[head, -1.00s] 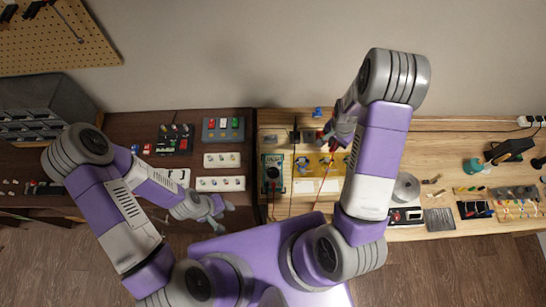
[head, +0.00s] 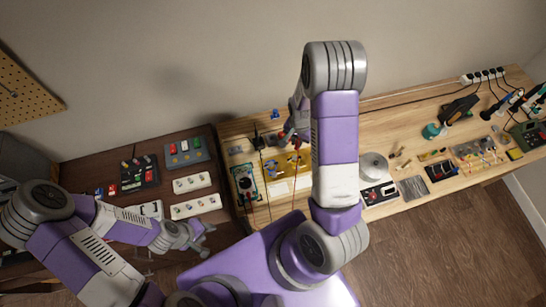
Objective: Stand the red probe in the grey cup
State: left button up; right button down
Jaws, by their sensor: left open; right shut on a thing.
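My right gripper (head: 287,134) is shut on the red probe (head: 283,136), of which only a small red part shows. It is above the back of the light wooden bench, near a yellow board. A thin red lead hangs over the bench below it. A grey round object (head: 374,166) stands on the bench to the right of my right forearm. I cannot tell whether it is the grey cup, or whether the cup is hidden behind my arm. My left gripper (head: 207,240) is open and empty, in front of the dark bench.
A multimeter (head: 245,181) lies at the left of the light bench, beside the yellow board (head: 270,165). White trays (head: 193,183) and dark racks with coloured parts sit on the dark bench (head: 90,172). Tools and a power strip (head: 482,76) are on the right.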

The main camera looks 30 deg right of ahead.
dwell(0.3)
jog(key=w+a+f+b, duration=0.2)
jog(key=w, duration=0.4)
jog(key=w+a+f+b, duration=0.2)
jog(key=w+b, duration=0.1)
jog(key=w, duration=0.2)
jog(key=shift+w+f, duration=0.35)
jog(key=shift+w, duration=0.05)
jog(key=shift+b, duration=0.35)
dwell(0.5)
jog(key=shift+f+b, duration=1.4)
jog(key=shift+f, duration=0.25)
jog(key=c, duration=0.7)
grip_release()
jog(key=shift+r, duration=0.1)
